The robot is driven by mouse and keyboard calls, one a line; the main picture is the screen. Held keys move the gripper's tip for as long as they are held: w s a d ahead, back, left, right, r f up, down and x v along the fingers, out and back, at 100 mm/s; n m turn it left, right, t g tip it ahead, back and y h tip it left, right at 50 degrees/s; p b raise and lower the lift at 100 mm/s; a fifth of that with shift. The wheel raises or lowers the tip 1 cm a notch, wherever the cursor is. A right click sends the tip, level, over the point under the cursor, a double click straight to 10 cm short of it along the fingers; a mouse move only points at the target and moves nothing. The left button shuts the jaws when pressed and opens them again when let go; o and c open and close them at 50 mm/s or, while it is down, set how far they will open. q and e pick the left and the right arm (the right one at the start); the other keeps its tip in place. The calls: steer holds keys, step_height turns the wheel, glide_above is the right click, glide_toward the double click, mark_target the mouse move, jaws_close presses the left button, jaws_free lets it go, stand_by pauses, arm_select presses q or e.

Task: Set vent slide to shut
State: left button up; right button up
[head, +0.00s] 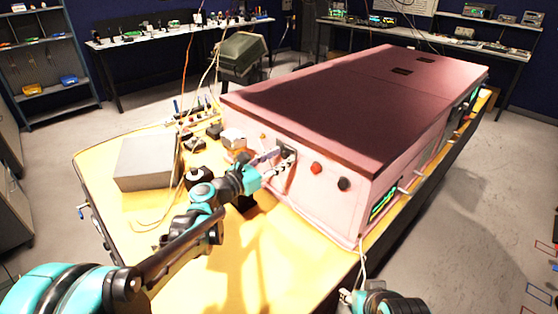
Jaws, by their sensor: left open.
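The pink foam enclosure (345,120) with a dark red lid stands on a yellow table. My left gripper (286,163) is at the left part of its front panel, fingers open. A dark vent slide piece (287,151) on the panel shows right at the fingers, partly hidden by them. I cannot tell its position or whether the fingers touch it. A red button (316,168) and a black knob (344,184) sit on the panel to the right of the gripper. Part of my right arm shows at the bottom edge; its gripper is not visible.
A grey box (147,163) stands on the table (270,262) at left, with small dark items and a thin cable nearby. The front of the table is mostly clear. A green display (384,200) and handles are on the enclosure's right side. Benches line the back walls.

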mark_target(281, 146)
arm_select(q)
jaws_close()
steer(key=shift+w+a, duration=1.5)
steer(key=shift+c, duration=1.8)
jaws_free()
steer(key=shift+r, duration=0.1)
steer(key=o, duration=0.4)
steer(key=shift+c, duration=0.2)
steer(key=v, duration=1.2)
